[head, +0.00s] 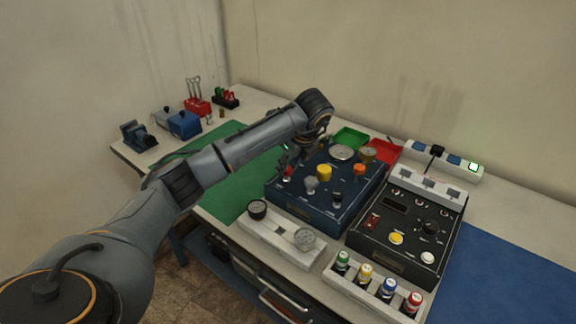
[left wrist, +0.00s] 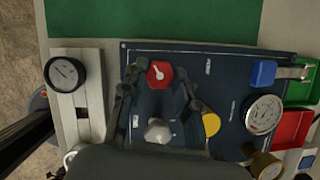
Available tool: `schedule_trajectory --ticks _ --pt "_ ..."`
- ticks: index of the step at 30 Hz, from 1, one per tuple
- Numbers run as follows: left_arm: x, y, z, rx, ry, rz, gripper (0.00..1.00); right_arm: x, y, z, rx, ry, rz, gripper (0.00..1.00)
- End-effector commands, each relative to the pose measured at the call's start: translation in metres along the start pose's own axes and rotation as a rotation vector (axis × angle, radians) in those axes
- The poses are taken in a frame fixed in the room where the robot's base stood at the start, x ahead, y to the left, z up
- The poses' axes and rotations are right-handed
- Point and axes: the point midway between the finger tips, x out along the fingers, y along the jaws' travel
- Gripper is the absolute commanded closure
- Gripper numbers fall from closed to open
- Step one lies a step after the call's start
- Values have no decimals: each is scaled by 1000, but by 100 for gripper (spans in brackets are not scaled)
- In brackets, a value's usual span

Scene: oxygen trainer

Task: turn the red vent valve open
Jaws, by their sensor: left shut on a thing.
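The red vent valve (left wrist: 160,74) is a red knob with a white pointer mark on the dark blue panel (left wrist: 225,70). It lies between the fingers of my left gripper (left wrist: 159,76) in the left wrist view. In the head view the left gripper (head: 288,163) reaches down to the red valve (head: 288,173) at the panel's left side, and the fingers partly hide it. My left gripper is shut on the valve; the exact finger contact is hard to see. My right gripper is not in view.
Close by on the panel are a grey knob (left wrist: 157,131), a yellow knob (head: 323,172) and an orange knob (head: 359,170). A black control box (head: 385,262) stands to the right. A gauge stand (head: 268,232) is in front. A green mat (head: 228,200) lies left.

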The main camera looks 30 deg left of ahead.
Motion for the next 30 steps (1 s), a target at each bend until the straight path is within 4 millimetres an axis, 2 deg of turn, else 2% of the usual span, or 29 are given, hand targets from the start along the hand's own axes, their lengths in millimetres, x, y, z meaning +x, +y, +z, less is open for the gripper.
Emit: schedule_trajectory --ticks 7,8,11,19,23,26,30 --pt "0 0 0 -2 0 1 100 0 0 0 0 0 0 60" --pt "0 0 0 -2 0 1 65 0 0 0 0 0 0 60" --pt "0 0 0 -2 0 1 46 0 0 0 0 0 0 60" --pt "0 0 0 -1 0 0 46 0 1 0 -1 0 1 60" --pt "-7 0 0 0 0 -2 46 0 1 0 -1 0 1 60" --pt "-21 -1 0 -1 -1 -4 46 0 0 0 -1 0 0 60" --pt "-52 -2 0 0 -1 -6 46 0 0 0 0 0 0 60"
